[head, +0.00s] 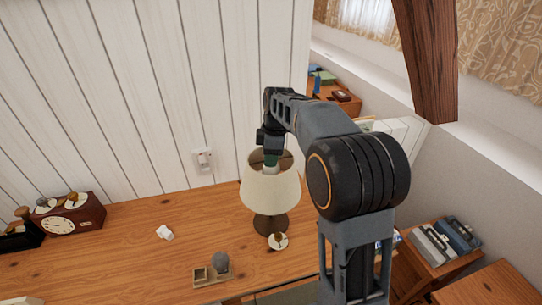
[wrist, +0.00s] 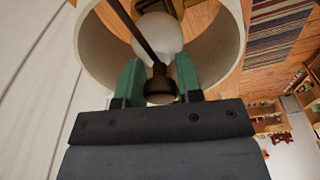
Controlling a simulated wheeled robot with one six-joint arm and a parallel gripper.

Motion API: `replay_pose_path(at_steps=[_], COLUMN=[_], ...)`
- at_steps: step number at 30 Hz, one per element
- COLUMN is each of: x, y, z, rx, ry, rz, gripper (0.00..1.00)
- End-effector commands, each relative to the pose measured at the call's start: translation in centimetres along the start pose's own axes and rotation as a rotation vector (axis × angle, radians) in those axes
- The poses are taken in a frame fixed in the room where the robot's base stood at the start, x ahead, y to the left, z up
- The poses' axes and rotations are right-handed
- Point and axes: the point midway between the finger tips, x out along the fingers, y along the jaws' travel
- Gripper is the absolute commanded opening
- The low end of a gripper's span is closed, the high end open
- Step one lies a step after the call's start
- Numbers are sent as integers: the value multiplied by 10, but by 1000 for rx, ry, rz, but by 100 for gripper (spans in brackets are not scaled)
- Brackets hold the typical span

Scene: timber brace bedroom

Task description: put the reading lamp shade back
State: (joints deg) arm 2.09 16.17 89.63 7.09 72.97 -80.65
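The reading lamp shade (head: 270,191) is cream and open at the top. In the head view it appears close over the dark lamp base (head: 270,224), roughly upright; whether it is seated cannot be seen. My gripper (head: 271,160) reaches down into its top opening. In the wrist view the shade (wrist: 222,42) surrounds the green fingers of my gripper (wrist: 159,82). They stand close on both sides of a dark knob (wrist: 159,84) at the end of a thin rod and appear shut on it. A white bulb (wrist: 157,32) is behind the knob.
On the wooden desk (head: 130,235) are a clock (head: 60,225), a small white object (head: 164,232), a wooden holder (head: 211,273) and a small round item (head: 278,240) near the lamp. A white plank wall (head: 140,100) rises close behind. The desk left of the lamp is mostly clear.

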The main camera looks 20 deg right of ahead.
Motion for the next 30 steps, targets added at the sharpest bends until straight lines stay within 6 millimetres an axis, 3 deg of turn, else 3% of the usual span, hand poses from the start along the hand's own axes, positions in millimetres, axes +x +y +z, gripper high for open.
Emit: replay_pose_path(at_steps=[7,17,23,30], x=[0,-4,-35,-85], y=[0,0,0,1], z=[0,0,0,0], rx=[0,0,0,0], ry=[0,0,1,1], rz=[0,2,5,5], gripper=[57,58,58,58])
